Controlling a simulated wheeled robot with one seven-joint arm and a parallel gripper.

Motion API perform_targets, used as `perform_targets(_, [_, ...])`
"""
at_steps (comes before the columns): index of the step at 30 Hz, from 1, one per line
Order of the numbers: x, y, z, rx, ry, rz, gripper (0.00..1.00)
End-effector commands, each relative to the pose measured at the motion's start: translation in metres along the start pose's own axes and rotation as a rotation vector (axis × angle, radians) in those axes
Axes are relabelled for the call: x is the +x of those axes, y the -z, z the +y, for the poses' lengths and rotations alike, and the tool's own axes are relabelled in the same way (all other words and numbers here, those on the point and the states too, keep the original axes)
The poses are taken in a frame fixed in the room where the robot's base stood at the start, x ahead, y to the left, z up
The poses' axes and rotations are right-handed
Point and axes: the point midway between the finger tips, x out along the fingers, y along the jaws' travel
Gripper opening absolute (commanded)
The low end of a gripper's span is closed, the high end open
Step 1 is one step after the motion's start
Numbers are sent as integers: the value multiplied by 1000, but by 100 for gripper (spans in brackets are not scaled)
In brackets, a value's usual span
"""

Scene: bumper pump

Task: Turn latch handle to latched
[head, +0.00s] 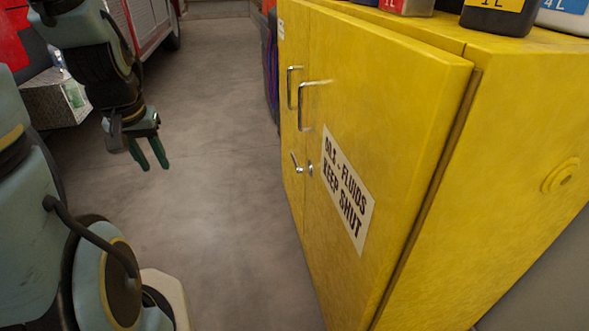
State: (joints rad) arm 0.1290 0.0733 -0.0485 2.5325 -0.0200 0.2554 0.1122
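The latch handle (296,162) is a small silver lever on the front of a yellow cabinet (520,130). It slants from upper left to lower right, beside a small round silver fitting (310,169). I cannot tell from its tilt which latch position this is. My gripper (152,166) hangs to the left of the cabinet, over the floor, well apart from the handle. Its two green fingers point down and are parted, with nothing between them.
Two silver pull handles, one on the left door (290,88) and one on the right door (303,108), stick out above the latch. The right door's edge stands proud of the cabinet side. Containers (497,18) stand on top. A red vehicle (150,25) is behind; the grey floor (225,130) between is clear.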

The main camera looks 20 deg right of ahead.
Motion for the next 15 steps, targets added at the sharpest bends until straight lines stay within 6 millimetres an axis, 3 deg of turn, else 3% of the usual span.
perform_targets(1, [37,6,10,59,-6,46,42])
perform_targets(3, [64,24,23,147,-11,125,50])
perform_targets(15, [187,104,120,590,11,583,51])
